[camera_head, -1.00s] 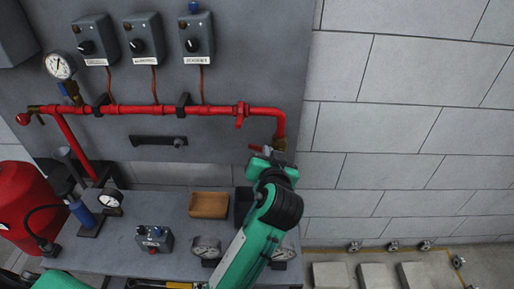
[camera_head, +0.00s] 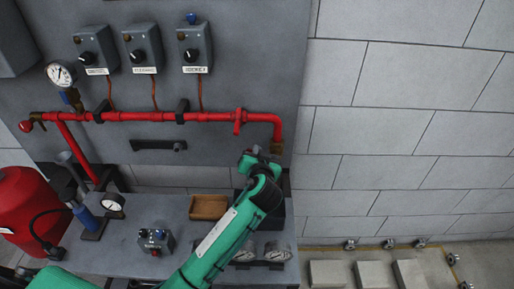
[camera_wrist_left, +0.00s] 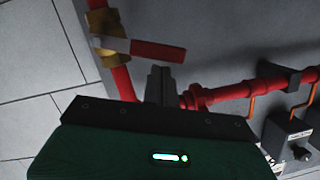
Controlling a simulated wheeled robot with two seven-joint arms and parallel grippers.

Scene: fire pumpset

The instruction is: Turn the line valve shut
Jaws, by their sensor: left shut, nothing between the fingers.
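The line valve is a brass body (camera_wrist_left: 108,28) on the red pipe, with a flat lever that has a red grip (camera_wrist_left: 158,51). In the left wrist view the lever sticks out sideways, roughly across the pipe. In the head view only the brass part (camera_head: 276,149) under the pipe's right end shows clearly; the lever is hidden or too small to tell. My left gripper (camera_head: 246,157) is at the valve, left of the brass. Its shut, empty fingers (camera_wrist_left: 161,74) show just below the red grip in the wrist view; I cannot tell whether they touch. My right gripper is not in view.
A red pipe (camera_head: 145,116) crosses the grey panel, below several switch boxes (camera_head: 144,47) and a gauge (camera_head: 60,74). The bench (camera_head: 120,254) below holds a wooden tray (camera_head: 208,207), gauges and a small control box (camera_head: 156,241). A red tank (camera_head: 28,205) stands at left.

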